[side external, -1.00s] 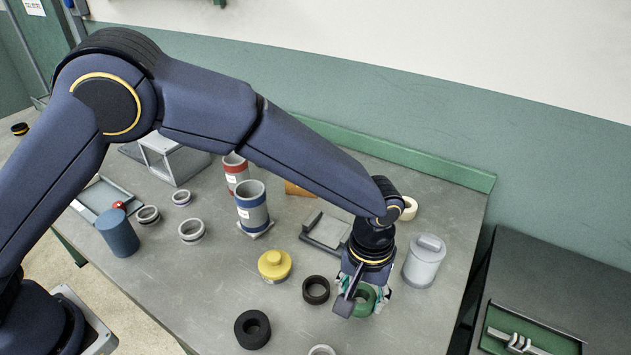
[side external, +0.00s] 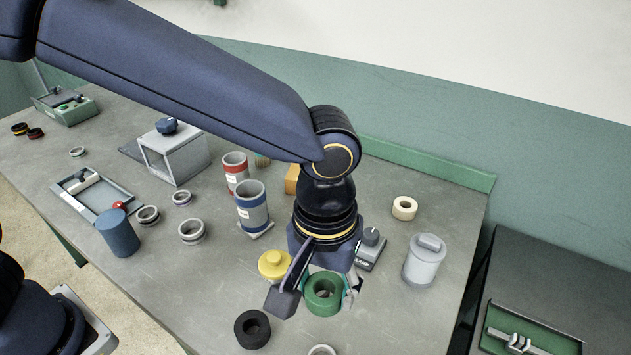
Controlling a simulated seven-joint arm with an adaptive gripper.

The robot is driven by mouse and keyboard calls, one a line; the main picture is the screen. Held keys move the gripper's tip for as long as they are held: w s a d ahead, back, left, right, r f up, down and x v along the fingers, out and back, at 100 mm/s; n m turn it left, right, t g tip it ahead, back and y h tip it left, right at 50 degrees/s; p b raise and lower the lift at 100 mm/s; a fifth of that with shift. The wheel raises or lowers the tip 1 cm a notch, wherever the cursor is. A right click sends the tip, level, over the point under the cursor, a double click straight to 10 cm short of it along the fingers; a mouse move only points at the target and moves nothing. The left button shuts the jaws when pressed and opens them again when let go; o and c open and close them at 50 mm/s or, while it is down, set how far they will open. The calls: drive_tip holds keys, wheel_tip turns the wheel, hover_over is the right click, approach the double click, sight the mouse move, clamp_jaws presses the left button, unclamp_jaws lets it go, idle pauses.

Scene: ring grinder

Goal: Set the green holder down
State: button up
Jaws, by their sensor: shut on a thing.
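The green holder (side external: 323,294) is a thick green ring with a dark round hole. It shows below my gripper (side external: 318,291) in the side external view, near the front right of the grey table. My gripper is shut on the green holder, with a dark finger on its left and a lighter fingertip at its right. The gripper hides part of the holder's upper side. I cannot tell whether the holder's underside touches the table.
A black ring (side external: 252,329) lies to the front left, and a yellow knobbed piece (side external: 274,264) stands close left. A grey lidded canister (side external: 424,262) stands to the right. A blue-banded cylinder (side external: 252,207) stands behind left. Bare table lies right of the holder.

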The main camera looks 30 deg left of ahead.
drive_tip(key=d+f, duration=0.2)
drive_tip(key=d, duration=0.1)
hover_over(412, 325)
drive_tip(key=f, duration=0.8)
drive_tip(key=shift+s+a+f, duration=0.2)
drive_tip(key=shift+s+f, duration=0.05)
drive_tip(key=shift+f, duration=0.15)
drive_tip(key=shift+w+d+f, duration=0.15)
drive_tip(key=shift+w+f, duration=0.05)
drive_tip(key=shift+f, duration=1.6)
drive_tip(key=shift+f, duration=0.15)
drive_tip(key=o, duration=1.2)
drive_tip(key=shift+c, duration=0.2)
